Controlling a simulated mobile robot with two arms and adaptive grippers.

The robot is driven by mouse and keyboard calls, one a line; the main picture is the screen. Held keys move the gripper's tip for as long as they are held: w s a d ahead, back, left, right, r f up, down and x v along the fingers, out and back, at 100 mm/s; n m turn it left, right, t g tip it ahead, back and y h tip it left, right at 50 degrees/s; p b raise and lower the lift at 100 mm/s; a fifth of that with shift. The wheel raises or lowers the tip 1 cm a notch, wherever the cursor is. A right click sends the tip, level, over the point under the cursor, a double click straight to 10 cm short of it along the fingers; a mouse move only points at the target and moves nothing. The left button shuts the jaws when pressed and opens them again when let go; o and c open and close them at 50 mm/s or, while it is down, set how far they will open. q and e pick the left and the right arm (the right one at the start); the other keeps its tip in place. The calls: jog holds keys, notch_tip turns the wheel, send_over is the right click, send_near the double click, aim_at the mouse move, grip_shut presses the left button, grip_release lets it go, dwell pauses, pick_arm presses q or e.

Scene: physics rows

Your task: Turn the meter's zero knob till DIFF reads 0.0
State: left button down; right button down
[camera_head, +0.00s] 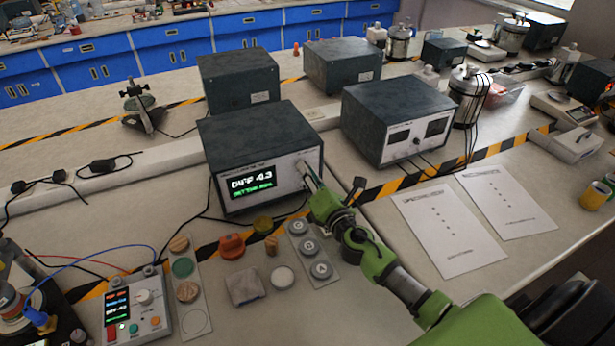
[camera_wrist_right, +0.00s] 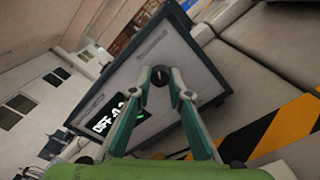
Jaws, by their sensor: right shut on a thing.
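The meter (camera_head: 262,128) is a dark box with a pale front panel. Its lit display (camera_head: 252,184) seems to read DIFF -0.3 in white, with a smaller green line below that is too blurred to read. The display also shows tilted in the right wrist view (camera_wrist_right: 118,110). The zero knob (camera_wrist_right: 160,75) is a small dark round knob on the panel. My right gripper (camera_wrist_right: 164,84) has its fingertips on either side of the knob, shut on it. In the head view, the right gripper (camera_head: 308,176) hides most of the knob. My left gripper is not in view.
A second dark instrument (camera_head: 398,118) stands right of the meter. In front lie a plate with grey round knobs (camera_head: 302,247), an orange knob (camera_head: 231,246) and a control box (camera_head: 137,309). Paper sheets (camera_head: 453,231) and a yellow cup (camera_head: 595,196) are at right.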

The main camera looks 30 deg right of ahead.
jog(key=shift+m+b, duration=0.55)
jog(key=shift+m, duration=3.05)
jog(key=c, duration=1.9)
grip_release()
jog(key=s, duration=1.2)
jog(key=shift+a, duration=0.3)
